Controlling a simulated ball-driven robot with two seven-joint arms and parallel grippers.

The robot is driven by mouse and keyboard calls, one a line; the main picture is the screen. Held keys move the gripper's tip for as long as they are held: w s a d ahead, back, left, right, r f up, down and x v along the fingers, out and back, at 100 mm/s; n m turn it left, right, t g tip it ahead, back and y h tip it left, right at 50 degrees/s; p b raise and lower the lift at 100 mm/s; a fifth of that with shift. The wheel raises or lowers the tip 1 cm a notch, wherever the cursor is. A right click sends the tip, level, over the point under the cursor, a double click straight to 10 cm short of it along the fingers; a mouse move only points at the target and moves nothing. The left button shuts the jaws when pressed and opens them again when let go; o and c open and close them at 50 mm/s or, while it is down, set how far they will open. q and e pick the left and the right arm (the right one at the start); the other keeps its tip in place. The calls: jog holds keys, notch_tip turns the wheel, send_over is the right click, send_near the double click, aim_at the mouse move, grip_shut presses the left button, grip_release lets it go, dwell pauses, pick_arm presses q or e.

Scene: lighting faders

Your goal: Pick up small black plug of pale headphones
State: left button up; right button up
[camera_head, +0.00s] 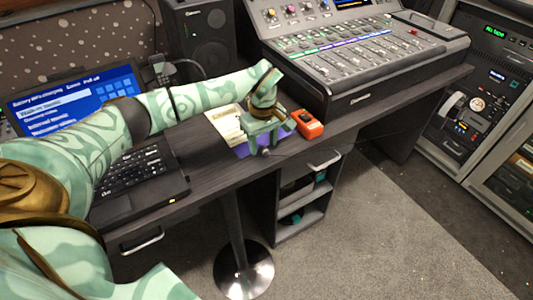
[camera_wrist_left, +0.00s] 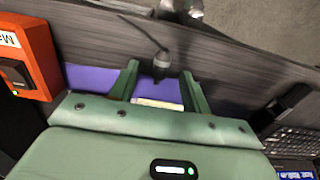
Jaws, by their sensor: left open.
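My left gripper (camera_head: 266,150) reaches down over the front edge of the desk, and its fingers are apart. In the left wrist view, the small black plug (camera_wrist_left: 161,66) shows between the two open fingertips (camera_wrist_left: 160,68), with a gap to each finger. A thin dark cable (camera_wrist_left: 143,30) runs from it toward the upper left. I cannot tell whether the plug rests on the desk or sticks out past its edge. The pale headphones cannot be made out clearly in either view. My right gripper is not in view.
A purple flat item (camera_head: 242,151) lies under the gripper, beside a pale stack (camera_head: 226,127). An orange box (camera_head: 307,124) stands close to the right. A laptop (camera_head: 128,172) lies left, and a mixing console (camera_head: 360,60) stands behind right.

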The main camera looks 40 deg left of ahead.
pick_arm(q)
jog(key=shift+f, duration=0.7)
jog(key=shift+r, duration=0.1)
grip_shut()
jog(key=shift+r, duration=0.15)
